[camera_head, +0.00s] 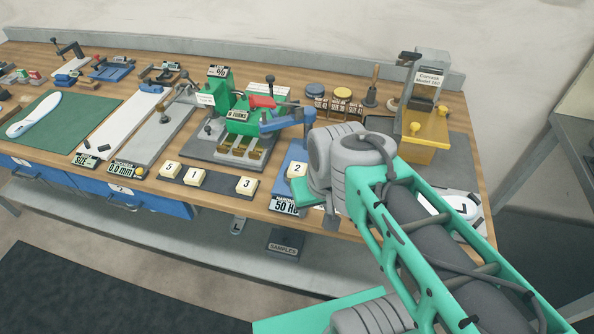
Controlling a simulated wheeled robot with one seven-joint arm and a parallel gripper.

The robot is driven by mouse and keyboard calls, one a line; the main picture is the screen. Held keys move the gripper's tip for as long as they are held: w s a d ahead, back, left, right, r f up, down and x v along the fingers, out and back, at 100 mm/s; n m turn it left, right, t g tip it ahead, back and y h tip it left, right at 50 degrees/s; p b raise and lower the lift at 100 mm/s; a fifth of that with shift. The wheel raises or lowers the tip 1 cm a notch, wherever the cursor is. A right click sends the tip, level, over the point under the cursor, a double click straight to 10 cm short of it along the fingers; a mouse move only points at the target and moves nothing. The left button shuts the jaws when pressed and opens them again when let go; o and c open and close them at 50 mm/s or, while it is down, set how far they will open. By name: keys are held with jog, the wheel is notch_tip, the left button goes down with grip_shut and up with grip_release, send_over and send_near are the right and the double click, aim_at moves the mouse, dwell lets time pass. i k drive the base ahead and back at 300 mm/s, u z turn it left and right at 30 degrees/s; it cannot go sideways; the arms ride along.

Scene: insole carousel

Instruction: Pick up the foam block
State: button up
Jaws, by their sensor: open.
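Several small cream foam blocks with number labels show. Blocks 5 (168,169), 1 (193,178) and 3 (245,185) sit in a row on a dark strip (219,186) at the bench's front. Block 2 (297,170) sits apart, on a blue base above a "50 HC" display (285,205). My arm reaches in from the lower right, its grey wrist just right of block 2. My gripper (331,216) is mostly hidden below the wrist; only a small part shows. It is open, and I see no block held. Its exact gap to block 2 cannot be told.
A green and blue press (240,125) stands behind the blocks. A yellow and grey machine (428,120) stands at the back right. A white board (128,122) and a green mat (60,115) with a white insole (35,115) lie left. Blue drawers (120,195) are under the front edge.

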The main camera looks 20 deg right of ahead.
aim_at(296, 169)
jog(key=z, duration=0.05)
jog(key=k, duration=1.05)
jog(key=u, duration=1.25)
jog(key=i, duration=0.75)
jog(key=u, duration=0.5)
